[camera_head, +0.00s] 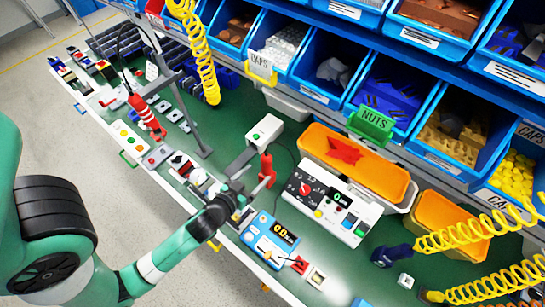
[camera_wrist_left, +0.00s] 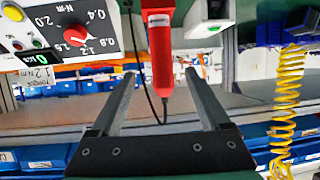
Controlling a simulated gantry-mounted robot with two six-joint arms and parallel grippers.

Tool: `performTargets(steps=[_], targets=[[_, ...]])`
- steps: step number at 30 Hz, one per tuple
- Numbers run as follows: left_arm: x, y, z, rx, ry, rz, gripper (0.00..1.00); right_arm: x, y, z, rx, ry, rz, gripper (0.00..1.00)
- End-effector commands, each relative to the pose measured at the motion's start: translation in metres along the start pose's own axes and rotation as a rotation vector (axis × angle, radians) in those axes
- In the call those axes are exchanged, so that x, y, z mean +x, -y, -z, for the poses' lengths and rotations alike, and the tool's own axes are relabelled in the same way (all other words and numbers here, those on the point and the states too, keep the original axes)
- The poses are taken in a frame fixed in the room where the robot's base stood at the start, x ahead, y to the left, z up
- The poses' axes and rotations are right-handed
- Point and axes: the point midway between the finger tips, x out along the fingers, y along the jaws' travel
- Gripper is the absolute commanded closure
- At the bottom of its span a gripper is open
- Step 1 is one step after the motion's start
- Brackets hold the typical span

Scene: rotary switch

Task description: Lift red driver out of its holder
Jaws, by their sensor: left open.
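The red driver (camera_head: 267,165) stands upright on the green bench, between the white box with a green button and the white dial panel. In the left wrist view the red driver (camera_wrist_left: 161,55) shows between and beyond my two fingers, with a dark cable running beside it. My left gripper (camera_head: 256,172) is open, with its fingers around the driver's sides; the wrist view (camera_wrist_left: 160,85) shows gaps on both sides and no clear contact. The driver's holder is not clearly visible. My right gripper is not in view.
The dial panel (camera_head: 330,203) is right of the driver, the white box (camera_head: 265,131) behind it. A blue meter (camera_head: 270,240) sits in front. Another red tool (camera_head: 146,116) hangs at left. An orange tray (camera_head: 355,160) and blue bins (camera_head: 395,90) line the back.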

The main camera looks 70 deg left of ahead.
Motion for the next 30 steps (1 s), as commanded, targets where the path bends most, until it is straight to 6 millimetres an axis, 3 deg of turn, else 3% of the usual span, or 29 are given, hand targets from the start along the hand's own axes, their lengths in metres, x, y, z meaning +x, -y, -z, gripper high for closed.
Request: performTargets(steps=[9, 17, 24, 30], targets=[[0.054, 0.001, 0.0, -0.003, -0.002, 0.001, 0.2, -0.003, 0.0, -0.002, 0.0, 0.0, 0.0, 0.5], [0.067, 0.0, -0.001, -0.001, -0.002, 0.0, 0.2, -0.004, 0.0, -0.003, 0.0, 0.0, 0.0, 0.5], [0.106, 0.003, -0.007, 0.0, -0.003, 0.0, 0.2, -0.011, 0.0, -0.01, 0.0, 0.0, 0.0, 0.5], [0.115, 0.003, -0.007, -0.001, -0.001, -0.001, 0.2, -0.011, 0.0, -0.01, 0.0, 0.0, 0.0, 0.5]])
